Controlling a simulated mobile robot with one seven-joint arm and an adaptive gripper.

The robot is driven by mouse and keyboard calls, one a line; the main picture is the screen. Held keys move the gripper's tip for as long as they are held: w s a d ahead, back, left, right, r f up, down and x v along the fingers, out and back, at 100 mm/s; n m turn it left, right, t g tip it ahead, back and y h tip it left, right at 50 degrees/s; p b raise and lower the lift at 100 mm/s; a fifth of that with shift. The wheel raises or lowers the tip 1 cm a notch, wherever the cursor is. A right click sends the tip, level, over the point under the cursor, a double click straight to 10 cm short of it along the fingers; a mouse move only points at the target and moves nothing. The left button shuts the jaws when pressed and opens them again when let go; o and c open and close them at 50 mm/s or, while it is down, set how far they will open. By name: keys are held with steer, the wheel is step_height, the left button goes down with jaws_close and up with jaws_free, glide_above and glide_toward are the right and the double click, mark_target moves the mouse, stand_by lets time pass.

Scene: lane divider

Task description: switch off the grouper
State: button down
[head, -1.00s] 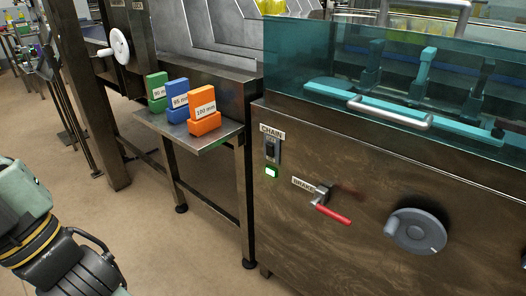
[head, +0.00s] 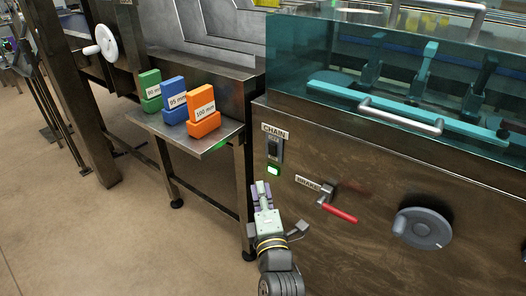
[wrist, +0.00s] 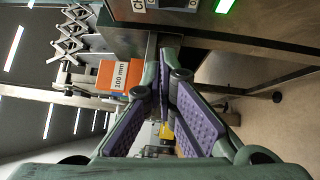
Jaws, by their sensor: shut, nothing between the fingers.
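The grouper is the steel machine (head: 350,220) with a teal clear guard on the right of the head view. On its front is a CHAIN label (head: 275,131) above a small dark switch (head: 273,149). A green lamp (head: 273,169) glows just below the switch. The switch's position is too small to read. In the wrist view the lamp (wrist: 225,5) and the switch plate (wrist: 172,4) are cut by the top edge. My gripper (head: 262,188) is shut and empty, just below and left of the lamp in the head view, pointing up, apart from the switch.
A red-handled BRAKE lever (head: 338,212) and a grey handwheel (head: 422,229) stick out to the right of the switch. A side shelf (head: 215,142) holds green, blue and orange (head: 204,112) blocks at left. Open floor lies at lower left.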

steer(key=shift+d+f, duration=0.1)
steer(key=shift+f, duration=0.05)
steer(key=p, duration=0.1)
glide_toward(272, 150)
steer(key=w+a+r, duration=0.2)
steer(key=w+a, duration=0.2)
steer(key=w, duration=0.2)
steer(key=shift+w+d, duration=0.2)
stand_by(0.3)
steer(key=shift+w+d+r+m+g+p, duration=0.15)
steer(key=shift+w+m+g+p, duration=0.15)
steer(key=shift+p, duration=0.35)
